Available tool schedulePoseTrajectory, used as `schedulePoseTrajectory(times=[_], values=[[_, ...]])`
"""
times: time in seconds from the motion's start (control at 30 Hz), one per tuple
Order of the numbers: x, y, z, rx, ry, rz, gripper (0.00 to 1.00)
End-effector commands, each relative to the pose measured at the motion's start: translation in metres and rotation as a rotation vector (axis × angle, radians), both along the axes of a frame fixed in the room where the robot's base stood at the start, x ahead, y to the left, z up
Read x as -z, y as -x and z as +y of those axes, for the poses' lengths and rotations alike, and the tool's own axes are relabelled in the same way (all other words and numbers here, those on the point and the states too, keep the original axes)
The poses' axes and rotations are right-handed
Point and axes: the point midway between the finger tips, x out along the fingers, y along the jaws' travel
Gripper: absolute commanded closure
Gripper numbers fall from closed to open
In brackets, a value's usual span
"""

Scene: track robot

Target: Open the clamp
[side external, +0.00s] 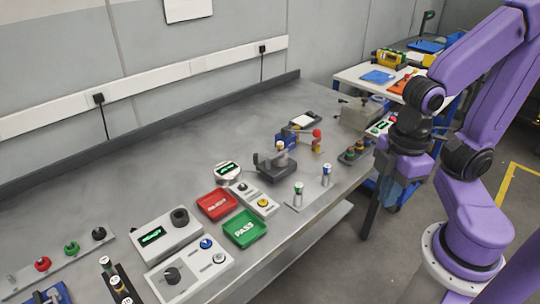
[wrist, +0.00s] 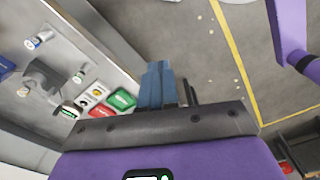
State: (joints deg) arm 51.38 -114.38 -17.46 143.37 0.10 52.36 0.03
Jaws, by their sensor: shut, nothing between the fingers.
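A small blue fixture (side external: 291,141) with a lever ending in a red ball (side external: 317,133) stands near the middle of the bench; it looks like the clamp. Its lever and jaw details are too small to tell whether it is open or shut. A dark grey block with a pale-topped knob (side external: 277,165) stands just in front of it and also shows in the wrist view (wrist: 42,76). My gripper (side external: 392,200) is off the bench's right front edge, well apart from the fixture, fingers pointing down. In the wrist view its blue fingers (wrist: 160,72) are together and empty.
The grey bench (side external: 130,185) carries a red tray (side external: 217,205), a green tray (side external: 245,229), a panel with two small cylinders (side external: 312,194) and several control boxes. A white side table (side external: 352,78) stands behind my arm. The bench's back left is clear.

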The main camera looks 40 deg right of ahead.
Motion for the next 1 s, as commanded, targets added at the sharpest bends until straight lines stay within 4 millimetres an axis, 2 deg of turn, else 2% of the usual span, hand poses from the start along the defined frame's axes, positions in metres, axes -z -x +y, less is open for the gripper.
schedulePoseTrajectory(times=[0.43, 0.47, 0.5, 0.57, 0.6, 0.63, 0.77, 1.0], values=[[0.000, 0.000, 0.000, 0.000, 0.000, 0.000, 1.00], [0.000, 0.000, 0.000, 0.000, 0.000, 0.000, 0.97], [0.000, 0.000, 0.000, 0.000, 0.000, 0.000, 0.84], [-0.001, -0.003, 0.002, 0.002, 0.000, 0.000, 0.64], [-0.002, -0.006, 0.004, 0.005, 0.001, 0.001, 0.58], [-0.004, -0.010, 0.007, 0.007, 0.002, 0.000, 0.58], [-0.014, -0.040, 0.025, 0.022, 0.005, 0.000, 0.58], [-0.034, -0.127, 0.057, 0.055, 0.012, 0.001, 0.58]])
